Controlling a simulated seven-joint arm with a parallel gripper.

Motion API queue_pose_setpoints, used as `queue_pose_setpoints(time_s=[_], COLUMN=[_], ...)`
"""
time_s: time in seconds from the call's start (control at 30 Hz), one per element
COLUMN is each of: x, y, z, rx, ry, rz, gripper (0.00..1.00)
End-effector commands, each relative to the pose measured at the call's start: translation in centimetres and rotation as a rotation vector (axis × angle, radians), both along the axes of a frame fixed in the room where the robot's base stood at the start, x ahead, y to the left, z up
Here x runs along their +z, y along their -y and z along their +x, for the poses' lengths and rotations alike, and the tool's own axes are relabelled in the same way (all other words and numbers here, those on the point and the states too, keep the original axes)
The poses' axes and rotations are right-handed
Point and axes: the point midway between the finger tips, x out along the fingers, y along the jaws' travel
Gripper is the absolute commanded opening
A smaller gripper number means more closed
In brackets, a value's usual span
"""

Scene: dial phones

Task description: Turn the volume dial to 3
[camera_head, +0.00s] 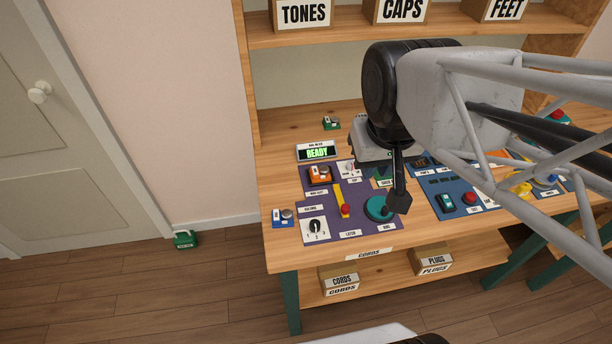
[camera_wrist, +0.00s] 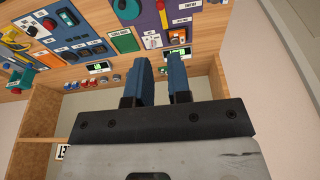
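The volume dial (camera_head: 315,226) is a small black knob on a white plate with number marks, at the front left of the purple panel (camera_head: 330,213) in the head view. Its exact pointer direction is too small to read. I cannot make it out in the wrist view. My gripper (camera_head: 398,198) hangs to the right of the dial, by the right edge of the teal round dial (camera_head: 376,209), apart from the volume dial. In the wrist view its two blue fingers (camera_wrist: 163,75) stand apart with nothing between them.
A blue device (camera_head: 283,217) sits left of the volume dial. A blue panel (camera_head: 458,198) lies right.

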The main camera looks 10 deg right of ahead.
Motion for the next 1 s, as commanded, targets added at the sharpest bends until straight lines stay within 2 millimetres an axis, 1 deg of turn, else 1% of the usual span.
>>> queue_pose_setpoints(time_s=[0.03, 0.13, 0.2, 0.23, 0.37, 0.53, 0.7, 0.8, 0.9, 1.0], x=[-0.2, -1.0, -2.0, -2.5, -5.5, -10.8, -16.2, -18.6, -20.0, -20.6], y=[0.0, -0.3, -0.5, -0.7, -1.4, -2.6, -3.6, -4.0, -4.3, -4.4], z=[0.2, 0.8, 1.5, 2.0, 4.0, 6.8, 8.8, 9.5, 9.9, 10.0], rx=[-0.01, -0.053, -0.105, -0.134, -0.296, -0.573, -0.839, -0.953, -1.025, -1.057], ry=[-0.007, -0.03, -0.058, -0.073, -0.158, -0.302, -0.441, -0.498, -0.533, -0.548], rz=[0.006, 0.033, 0.061, 0.077, 0.156, 0.258, 0.323, 0.342, 0.352, 0.356], gripper=[0.26, 0.41, 0.52, 0.55, 0.55, 0.55, 0.55, 0.55, 0.55, 0.55])
